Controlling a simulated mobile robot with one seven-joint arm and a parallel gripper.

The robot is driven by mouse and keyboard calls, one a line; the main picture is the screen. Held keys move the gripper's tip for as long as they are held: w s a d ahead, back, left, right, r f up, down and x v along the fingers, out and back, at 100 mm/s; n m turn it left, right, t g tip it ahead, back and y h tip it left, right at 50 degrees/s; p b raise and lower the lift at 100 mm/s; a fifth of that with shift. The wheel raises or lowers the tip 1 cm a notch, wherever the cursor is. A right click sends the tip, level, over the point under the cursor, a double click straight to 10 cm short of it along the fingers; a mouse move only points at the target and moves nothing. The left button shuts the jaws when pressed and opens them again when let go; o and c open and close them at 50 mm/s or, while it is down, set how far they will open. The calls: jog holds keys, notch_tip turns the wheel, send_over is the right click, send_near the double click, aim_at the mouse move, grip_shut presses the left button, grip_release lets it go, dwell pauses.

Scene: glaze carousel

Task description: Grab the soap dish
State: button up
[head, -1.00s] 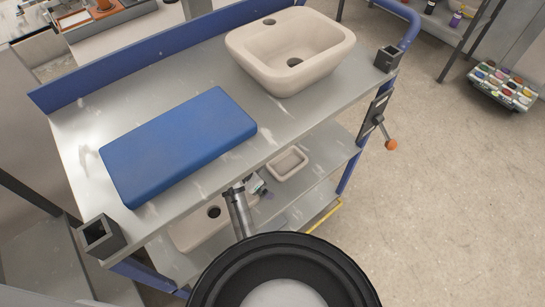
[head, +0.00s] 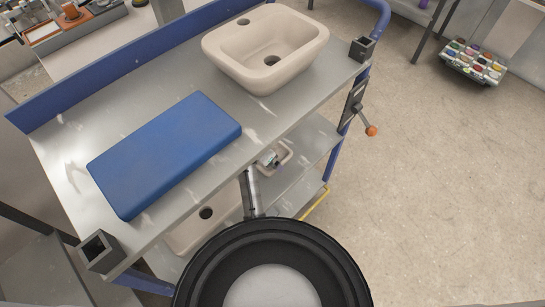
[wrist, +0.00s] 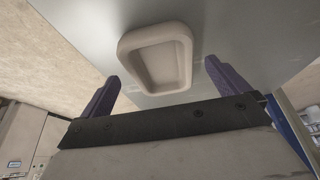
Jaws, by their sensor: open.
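The soap dish (wrist: 158,58) is a small beige rectangular tray with a raised rim and a hollow middle. In the wrist view it lies on the grey shelf just beyond and between my fingers. My gripper (wrist: 162,84) is open, with its two purple fingers apart and nothing between them. In the head view the soap dish (head: 285,154) sits on a lower shelf of the cart, partly hidden by my gripper (head: 270,160). I cannot tell whether the fingers touch it.
A blue slab (head: 165,152) and a beige basin (head: 266,47) stand on the cart's upper shelf (head: 185,90), which overhangs my arm. Another beige basin (head: 200,228) sits lower, left of my arm. A clamp with an orange knob (head: 371,131) juts from the cart's right end.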

jog(key=shift+w+d+f, duration=0.45)
jog(key=shift+f, duration=0.25)
jog(key=shift+w+d+f, duration=0.4)
jog(key=shift+f, duration=0.3)
jog(key=shift+c, duration=0.4)
jog(key=c, duration=1)
